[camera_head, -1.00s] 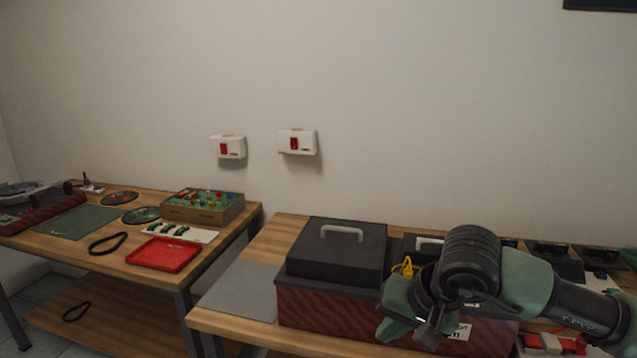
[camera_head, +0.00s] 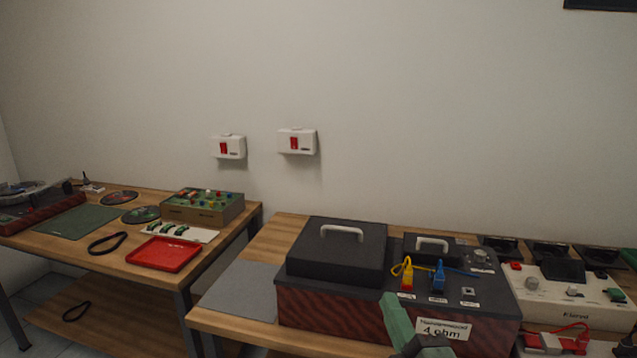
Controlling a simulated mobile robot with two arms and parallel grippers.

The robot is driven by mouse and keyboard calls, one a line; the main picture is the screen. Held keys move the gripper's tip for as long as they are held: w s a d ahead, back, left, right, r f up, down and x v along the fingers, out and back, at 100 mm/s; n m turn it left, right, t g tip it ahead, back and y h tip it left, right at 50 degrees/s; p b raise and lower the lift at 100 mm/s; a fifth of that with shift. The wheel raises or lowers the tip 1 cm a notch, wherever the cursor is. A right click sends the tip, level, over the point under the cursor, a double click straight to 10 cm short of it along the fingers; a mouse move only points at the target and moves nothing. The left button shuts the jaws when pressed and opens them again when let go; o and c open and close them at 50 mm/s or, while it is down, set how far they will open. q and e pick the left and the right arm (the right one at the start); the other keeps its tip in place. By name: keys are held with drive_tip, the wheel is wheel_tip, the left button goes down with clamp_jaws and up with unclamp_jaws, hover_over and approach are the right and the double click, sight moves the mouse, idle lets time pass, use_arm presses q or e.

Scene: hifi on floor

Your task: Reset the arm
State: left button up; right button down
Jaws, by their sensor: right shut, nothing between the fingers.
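My right gripper (camera_head: 402,328) shows at the bottom edge of the view, in front of the dark amplifier box on the right table. Only its green finger part and a dark piece of the wrist show; the rest is cut off by the frame. It is shut with nothing held. The amplifier box (camera_head: 330,312) has a reddish patterned front, a "4 ohm" label (camera_head: 441,330), and a yellow plug (camera_head: 407,277) and a blue plug (camera_head: 438,277) upright on top. My left gripper is not in view.
A white device (camera_head: 565,300) stands right of the box. A grey mat (camera_head: 240,290) lies left of it. The left table holds a red tray (camera_head: 163,254), a green mat (camera_head: 77,221) and a component box (camera_head: 203,207). Two white switch boxes (camera_head: 229,147) (camera_head: 297,141) hang on the wall.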

drive_tip(key=s+d+f+m+g+h, duration=0.2)
drive_tip(key=d+f+m+g, duration=0.1)
drive_tip(key=f, duration=0.3)
drive_tip(key=s+d+f+m+g+h, duration=0.1)
drive_tip(key=d+f+m+g+h, duration=0.1)
drive_tip(key=f+m, duration=0.35)
drive_tip(key=s+d+f+m+g, duration=0.25)
drive_tip(key=s+f+g, duration=0.35)
drive_tip(key=s+f, duration=0.45)
drive_tip(key=s+d+f+m+g, duration=0.1)
drive_tip(key=s+f+m+g, duration=0.35)
drive_tip(key=s+f, duration=0.6)
drive_tip(key=s+f+g+p, duration=0.2)
drive_tip(key=s+f, duration=0.1)
drive_tip(key=f, duration=2)
drive_tip(key=s+d+f+g+p, duration=0.1)
drive_tip(key=s+d+f, duration=0.2)
drive_tip(key=s+f, duration=1.1)
drive_tip(key=s+n, duration=0.1)
drive_tip(key=s, duration=0.2)
drive_tip(key=shift+f, duration=0.3)
drive_tip(key=shift+d, duration=0.1)
